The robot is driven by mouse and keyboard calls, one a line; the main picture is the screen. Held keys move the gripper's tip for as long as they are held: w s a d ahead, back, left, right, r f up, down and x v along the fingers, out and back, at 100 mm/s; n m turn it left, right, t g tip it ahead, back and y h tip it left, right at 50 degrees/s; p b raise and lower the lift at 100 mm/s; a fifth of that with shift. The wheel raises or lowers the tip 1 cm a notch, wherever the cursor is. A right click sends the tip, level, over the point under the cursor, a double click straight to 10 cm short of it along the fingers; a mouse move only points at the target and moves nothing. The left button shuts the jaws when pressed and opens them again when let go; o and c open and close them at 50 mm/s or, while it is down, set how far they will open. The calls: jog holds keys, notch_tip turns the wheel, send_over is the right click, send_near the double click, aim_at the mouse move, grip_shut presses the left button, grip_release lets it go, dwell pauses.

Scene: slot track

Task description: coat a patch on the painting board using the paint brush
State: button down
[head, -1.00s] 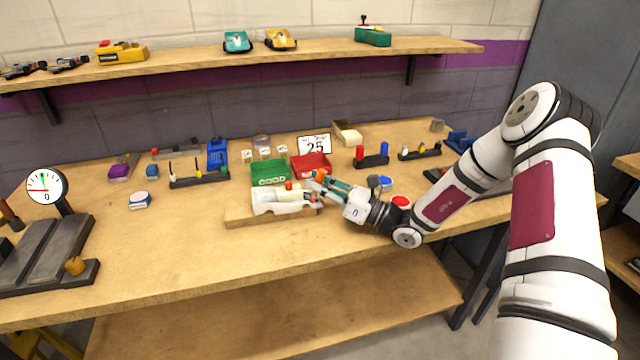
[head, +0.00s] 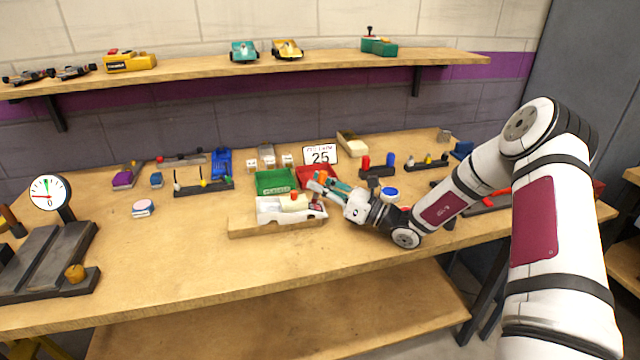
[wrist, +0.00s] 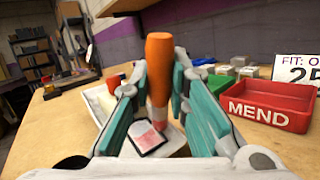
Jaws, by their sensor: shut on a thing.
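My gripper (wrist: 158,95) is shut on an orange handle (wrist: 159,55), which I take to be the paint brush. It stands nearly upright between the teal-lined fingers, and its narrower reddish lower end reaches down over a dark-edged pale patch with pink on it (wrist: 148,138). Whether its tip touches the patch cannot be told. The patch lies at a white tray (wrist: 178,143), which may be the painting board.
A green bin (head: 275,187) and a red MEND bin (wrist: 265,108) stand behind, with a sign reading 25 (head: 320,156). A dial gauge (head: 49,191) is at left. The front table strip is clear.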

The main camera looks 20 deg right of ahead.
jog(key=shift+s+a+p, duration=0.1)
jog(key=shift+s+p, duration=1.2)
jog(key=shift+s, duration=0.9)
notch_tip(320, 180, up, 6)
jog(key=d+p, duration=0.1)
jog(key=p, duration=0.2)
jog(key=shift+d, duration=0.4)
jog(key=shift+f, duration=0.1)
jog(key=r+p, duration=0.1)
jog(key=r, duration=0.1)
jog(key=shift+d+r+p, duration=0.4)
